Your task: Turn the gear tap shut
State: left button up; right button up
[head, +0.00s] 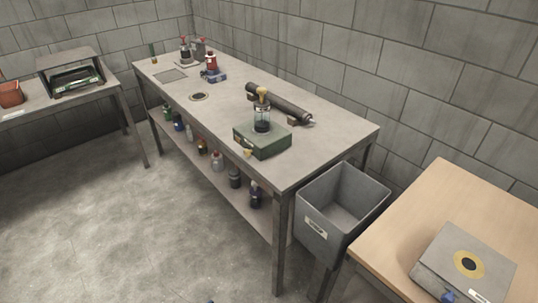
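A green box (263,142) stands on the near part of the long grey workbench. A clear glass-like vessel with dark contents (262,122) stands upright on it, with a yellow top piece (262,92). A small yellow knob (247,153) is low on the box's front side. It may be the gear tap, but it is too small to tell its shape or how far it is turned.
A dark tube (278,102) lies behind the green box on the workbench (330,140). Red and dark apparatus (211,68) stands farther back. Several bottles line the lower shelf. A grey bin (340,200) stands at the right, beside a wooden table (425,225) carrying a grey case (463,265). The left floor is clear.

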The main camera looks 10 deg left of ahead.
aim_at(247, 152)
jog(key=z, duration=0.4)
jog(key=j+z, duration=0.15)
jog(key=z, duration=0.25)
jog(key=j+z, duration=0.1)
jog(key=z, duration=0.25)
jog(key=j+z, duration=0.1)
jog(key=z, duration=0.3)
jog(key=k+j+z, duration=0.1)
jog(key=j+z, duration=0.35)
jog(key=k+j+z, duration=0.15)
jog(key=j+z, duration=0.35)
jog(key=k+j+z, duration=0.3)
jog(key=j, duration=0.15)
jog(key=k+j+z, duration=0.35)
jog(key=k+j, duration=1.25)
jog(key=i+j, duration=0.6)
jog(key=j, duration=0.15)
jog(key=z, duration=0.05)
